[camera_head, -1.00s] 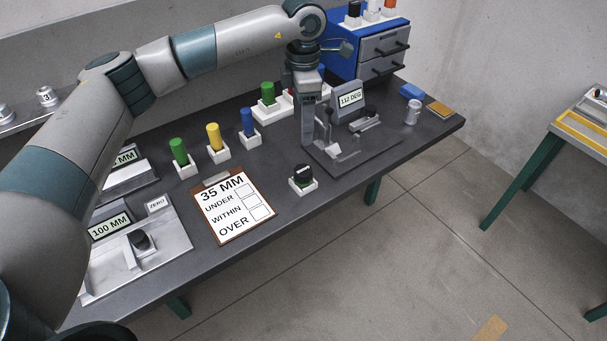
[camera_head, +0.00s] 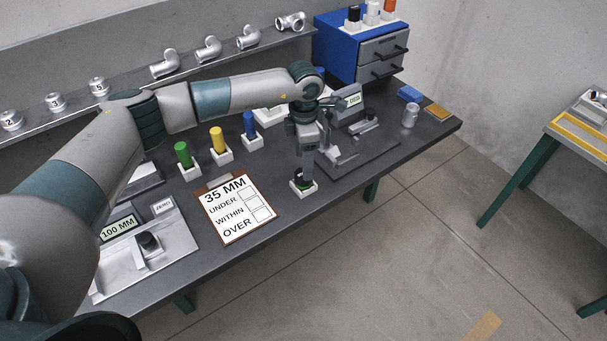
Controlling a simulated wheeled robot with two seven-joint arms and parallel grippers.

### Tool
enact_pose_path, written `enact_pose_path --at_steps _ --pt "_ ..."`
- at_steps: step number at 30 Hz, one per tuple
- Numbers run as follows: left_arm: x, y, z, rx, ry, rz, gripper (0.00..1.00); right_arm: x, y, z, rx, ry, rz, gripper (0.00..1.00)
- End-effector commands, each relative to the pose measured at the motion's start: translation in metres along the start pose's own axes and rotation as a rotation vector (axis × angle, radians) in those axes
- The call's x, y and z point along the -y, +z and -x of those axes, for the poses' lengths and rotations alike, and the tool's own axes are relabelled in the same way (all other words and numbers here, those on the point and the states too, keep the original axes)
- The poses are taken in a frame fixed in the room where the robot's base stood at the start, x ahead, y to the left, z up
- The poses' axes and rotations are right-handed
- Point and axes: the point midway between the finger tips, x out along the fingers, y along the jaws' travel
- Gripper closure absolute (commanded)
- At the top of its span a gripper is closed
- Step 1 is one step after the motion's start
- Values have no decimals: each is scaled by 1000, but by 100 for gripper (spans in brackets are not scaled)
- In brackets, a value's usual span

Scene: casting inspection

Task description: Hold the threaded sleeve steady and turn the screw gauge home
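My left gripper (camera_head: 304,176) points down over a white block (camera_head: 304,192) near the table's front edge. A dark-topped round piece (camera_head: 299,180) stands in that block, now mostly hidden by the fingers. It may be the screw gauge, but I cannot be sure. The fingers are at its top; whether they are closed on it is too small to tell. A small silver cylinder (camera_head: 410,115) stands upright at the table's right; I cannot tell whether it is the threaded sleeve. My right gripper is out of view.
A clipboard marked 35 MM (camera_head: 238,207) lies left of the gripper. Green (camera_head: 183,154), yellow (camera_head: 218,140) and blue (camera_head: 249,124) plugs stand in white blocks behind. A dark fixture (camera_head: 362,160) with a display is on the right, before a blue drawer cabinet (camera_head: 345,45).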

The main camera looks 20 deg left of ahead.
Motion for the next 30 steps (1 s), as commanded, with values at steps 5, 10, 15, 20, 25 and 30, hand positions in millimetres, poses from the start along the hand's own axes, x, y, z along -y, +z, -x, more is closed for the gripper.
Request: enact_pose_path --at_steps 5,10,15,20,25,30 --pt "0 0 -12 0 -1 0 39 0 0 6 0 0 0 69" --pt "0 0 -14 0 0 0 39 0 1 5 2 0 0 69" --pt "0 0 -14 0 0 0 39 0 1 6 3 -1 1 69" --pt "0 0 -18 -2 -1 1 39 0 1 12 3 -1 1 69" --pt "1 -1 -33 -2 -3 1 39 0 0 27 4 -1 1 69" --pt "1 -1 -54 -1 -4 2 39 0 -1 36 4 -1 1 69"
